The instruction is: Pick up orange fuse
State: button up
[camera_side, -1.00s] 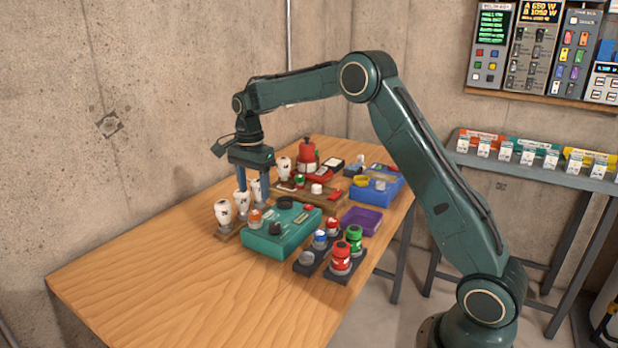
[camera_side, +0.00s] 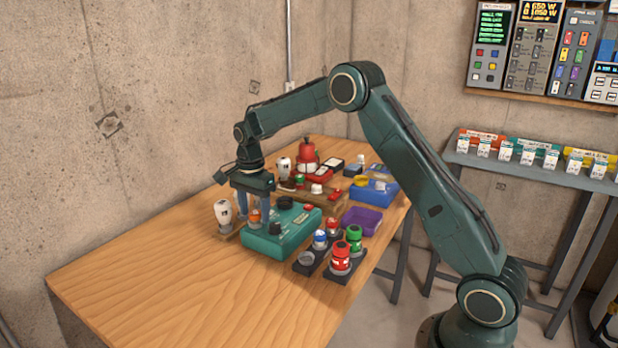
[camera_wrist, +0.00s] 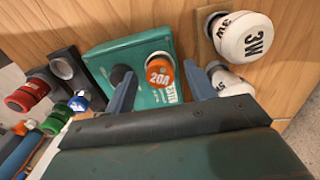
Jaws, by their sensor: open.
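The orange fuse (camera_wrist: 159,72) marked 20A stands upright on the teal tester box (camera_wrist: 110,55) in the wrist view. In the side view the orange fuse (camera_side: 255,216) shows between my fingers at the left end of the teal box (camera_side: 275,243). My gripper (camera_side: 254,215) points down, its two blue fingers on either side of the fuse. In the wrist view my gripper (camera_wrist: 162,90) is open, and the fuse lies between the fingertips with a gap on both sides. It does not grip the fuse.
White 3W bulbs (camera_wrist: 245,38) stand close beside the right finger; one bulb (camera_side: 222,211) shows at left. Red (camera_side: 341,258) and green (camera_side: 354,239) fuses stand in dark holders in front. A purple tray (camera_side: 362,221) and blue bin (camera_side: 377,191) are farther right. The front left table is clear.

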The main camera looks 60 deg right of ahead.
aim_at(255, 212)
jog(key=shift+f, duration=0.1)
dwell(0.4)
jog(key=c, duration=1.1)
jog(key=shift+c, duration=0.2)
notch_tip(255, 212, up, 20)
dwell(0.6)
